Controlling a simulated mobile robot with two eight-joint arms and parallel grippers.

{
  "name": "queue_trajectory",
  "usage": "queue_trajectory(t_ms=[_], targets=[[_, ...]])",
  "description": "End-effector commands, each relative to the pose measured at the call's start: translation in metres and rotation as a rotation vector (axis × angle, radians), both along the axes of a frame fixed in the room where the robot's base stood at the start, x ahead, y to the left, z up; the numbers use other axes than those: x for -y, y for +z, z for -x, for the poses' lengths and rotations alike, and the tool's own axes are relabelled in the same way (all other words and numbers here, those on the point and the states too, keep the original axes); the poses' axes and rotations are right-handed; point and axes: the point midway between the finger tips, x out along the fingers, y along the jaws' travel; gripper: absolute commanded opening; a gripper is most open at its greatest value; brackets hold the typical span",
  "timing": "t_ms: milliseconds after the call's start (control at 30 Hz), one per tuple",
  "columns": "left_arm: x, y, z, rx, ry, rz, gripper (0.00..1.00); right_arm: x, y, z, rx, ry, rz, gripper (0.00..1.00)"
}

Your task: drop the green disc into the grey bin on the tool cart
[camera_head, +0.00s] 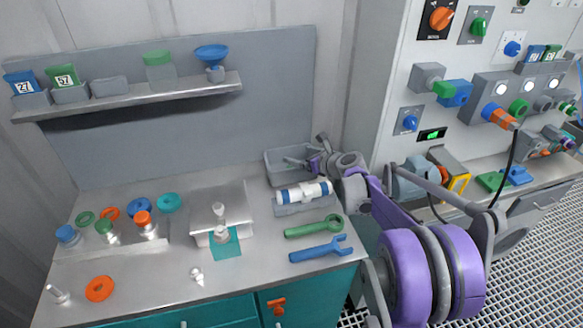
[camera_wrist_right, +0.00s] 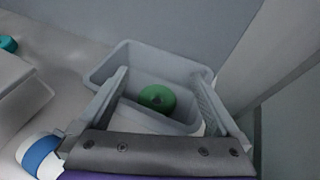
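The grey bin (camera_head: 272,169) stands at the back right of the tool cart top; it fills the middle of the right wrist view (camera_wrist_right: 123,62). My right gripper (camera_head: 305,160) is over the bin. Its two fingers are spread wide apart in the wrist view (camera_wrist_right: 160,100), with nothing touching them. A green disc (camera_wrist_right: 157,97) with a dark centre shows between and beyond the fingers, inside the bin's outline. Whether it rests on the bin's floor is hard to tell. In the head view the disc is not visible. My left gripper is not in view.
A white and blue cylinder (camera_head: 303,191) lies on a grey holder just in front of the bin. A green wrench (camera_head: 313,227) and a blue wrench (camera_head: 320,250) lie nearer. Orange, green and teal rings lie on the left. A shelf (camera_head: 130,100) hangs behind.

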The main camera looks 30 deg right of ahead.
Motion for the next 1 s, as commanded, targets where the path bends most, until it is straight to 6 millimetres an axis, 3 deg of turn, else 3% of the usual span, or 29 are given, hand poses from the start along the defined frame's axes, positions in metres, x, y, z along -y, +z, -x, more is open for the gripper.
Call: queue_trajectory(t_ms=[333,733,1000], targets=[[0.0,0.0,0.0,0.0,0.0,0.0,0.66,0.002,0.003,0.008,-0.001,-0.001,0.001,1.0],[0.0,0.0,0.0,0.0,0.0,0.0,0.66,0.012,0.032,0.077,0.0,-0.003,0.001,1.0],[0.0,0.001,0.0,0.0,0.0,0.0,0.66,0.015,0.041,0.099,0.0,0.0,0.0,1.0]])
